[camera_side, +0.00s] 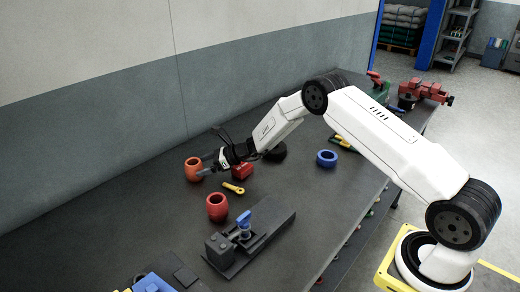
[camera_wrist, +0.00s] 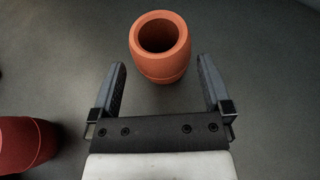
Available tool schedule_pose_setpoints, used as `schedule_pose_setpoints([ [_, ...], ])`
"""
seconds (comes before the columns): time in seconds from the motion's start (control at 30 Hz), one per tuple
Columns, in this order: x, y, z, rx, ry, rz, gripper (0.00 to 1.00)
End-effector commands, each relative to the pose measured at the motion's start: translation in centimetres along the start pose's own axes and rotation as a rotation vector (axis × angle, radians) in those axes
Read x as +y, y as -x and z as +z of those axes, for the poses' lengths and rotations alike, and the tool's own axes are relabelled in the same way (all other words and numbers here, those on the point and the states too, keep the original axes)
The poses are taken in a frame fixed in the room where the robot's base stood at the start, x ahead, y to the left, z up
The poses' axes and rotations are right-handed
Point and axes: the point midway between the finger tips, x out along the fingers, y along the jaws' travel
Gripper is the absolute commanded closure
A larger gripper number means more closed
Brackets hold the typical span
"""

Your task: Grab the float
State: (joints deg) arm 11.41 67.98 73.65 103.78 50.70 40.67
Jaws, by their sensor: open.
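An orange, barrel-shaped float (camera_wrist: 160,66) with a round hole in its top stands upright on the dark bench. In the wrist view it lies just beyond and between the two fingertips of my gripper (camera_wrist: 160,68). The same orange float (camera_side: 193,173) shows at the left in the side view, with my gripper (camera_side: 206,163) close beside it. The fingers are spread wide and hold nothing. I cannot tell from the side view whether a finger touches the float. A red-orange float (camera_side: 217,208) stands nearer the camera; a red one shows at the lower left of the wrist view (camera_wrist: 22,145).
A red block (camera_side: 242,171) and a yellow piece (camera_side: 233,188) lie near my gripper. A blue ring (camera_side: 327,158) lies to the right. A dark fixture with a blue clamp (camera_side: 244,222) stands in front. The wall (camera_side: 90,130) runs behind the bench.

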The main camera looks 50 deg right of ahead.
Motion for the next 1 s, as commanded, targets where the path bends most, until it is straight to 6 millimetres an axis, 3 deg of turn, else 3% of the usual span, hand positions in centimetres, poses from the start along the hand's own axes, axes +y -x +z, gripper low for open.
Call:
schedule_pose_setpoints([
  [0.4, -0.1, -3.6, -0.2, 0.001, 0.0, 0.001, 0.0],
  [1.0, -0.1, -3.9, -0.2, 0.001, -0.001, 0.0, 0.0],
])
